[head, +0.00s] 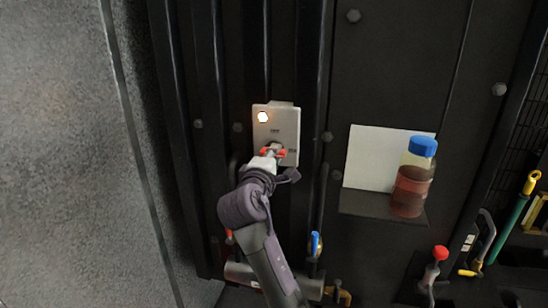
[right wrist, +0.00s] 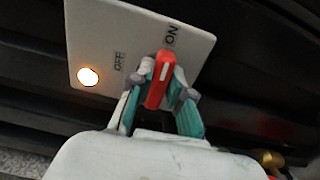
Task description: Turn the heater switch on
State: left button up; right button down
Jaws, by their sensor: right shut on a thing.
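The heater switch is a light grey plate (head: 284,120) on the dark panel in the head view, with a red knob. In the right wrist view the red knob (right wrist: 160,80) has a white line along it, and its tip is by the ON label (right wrist: 170,36). The OFF label (right wrist: 119,61) is to the left. A round lamp (right wrist: 88,77) on the plate glows. My right gripper (right wrist: 160,92) is shut on the red knob, one finger on each side. It also shows at the plate in the head view (head: 272,152). My left gripper is not in view.
A bottle with a blue cap (head: 412,180) stands on a small dark shelf (head: 365,206) to the right of the plate. Lower down are a red-knobbed lever (head: 438,256) and a blue-handled valve (head: 315,244). Dark vertical ribs flank the plate.

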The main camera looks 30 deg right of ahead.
jog(key=shift+f, duration=0.15)
dwell(0.4)
jog(key=c, duration=1.1)
grip_release()
jog(key=shift+s+a, duration=0.1)
jog(key=shift+s, duration=0.05)
jog(key=v, duration=1.1)
jog(key=shift+s+a, duration=0.25)
jog(key=shift+a, duration=0.05)
